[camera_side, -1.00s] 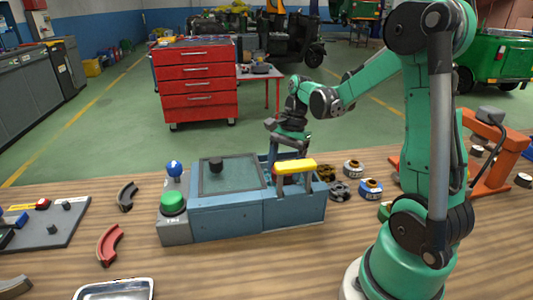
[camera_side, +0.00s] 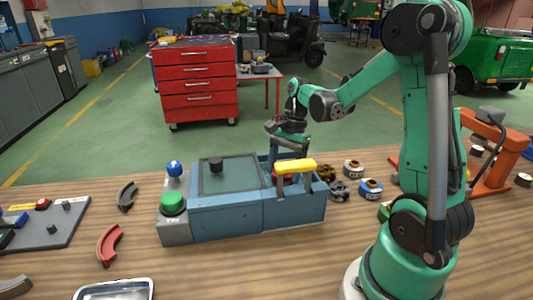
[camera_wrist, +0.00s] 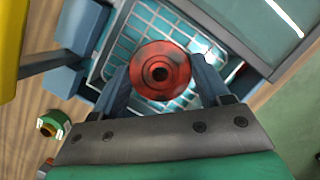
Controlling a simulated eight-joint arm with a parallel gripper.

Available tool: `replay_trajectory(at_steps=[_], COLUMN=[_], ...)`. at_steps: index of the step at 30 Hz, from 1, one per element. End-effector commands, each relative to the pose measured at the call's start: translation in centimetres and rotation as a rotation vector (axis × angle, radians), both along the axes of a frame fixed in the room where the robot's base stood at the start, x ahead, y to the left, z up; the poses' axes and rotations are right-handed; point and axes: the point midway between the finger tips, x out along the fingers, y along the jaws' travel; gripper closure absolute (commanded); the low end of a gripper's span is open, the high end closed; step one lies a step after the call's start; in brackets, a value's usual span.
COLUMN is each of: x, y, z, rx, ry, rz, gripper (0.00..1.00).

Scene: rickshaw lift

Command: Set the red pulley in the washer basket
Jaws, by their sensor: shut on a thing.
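The red pulley (camera_wrist: 160,72) is round with a dark centre hole, and it sits between the two fingers of my gripper (camera_wrist: 163,85) in the wrist view. My gripper is shut on it, above the wire washer basket (camera_wrist: 119,58). How far the pulley is above the basket floor I cannot tell. In the side view my gripper (camera_side: 280,170) reaches down into the open right part of the blue washer (camera_side: 230,215). A small part of the red pulley (camera_side: 283,177) shows there behind the yellow handle (camera_side: 296,166); the basket is hidden.
The washer's lid (camera_side: 230,177) with a black knob lies to the left of the opening. A green button (camera_side: 173,202) is at the washer's left. Several ringed parts (camera_side: 371,188) lie to the right. A red curved piece (camera_side: 109,245) and a metal tray (camera_side: 115,290) lie to the left.

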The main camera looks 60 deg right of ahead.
Motion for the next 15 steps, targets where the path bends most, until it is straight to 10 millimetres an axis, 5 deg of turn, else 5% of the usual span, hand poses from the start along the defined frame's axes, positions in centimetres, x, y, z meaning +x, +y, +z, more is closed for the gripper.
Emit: replay_trajectory(at_steps=[14,15], x=[0.0,0.0], y=[0.0,0.0], z=[-0.22,-0.22], rx=[0.0,0.0], ry=[0.0,0.0], rz=[0.0,0.0], gripper=[0.83,0.22])
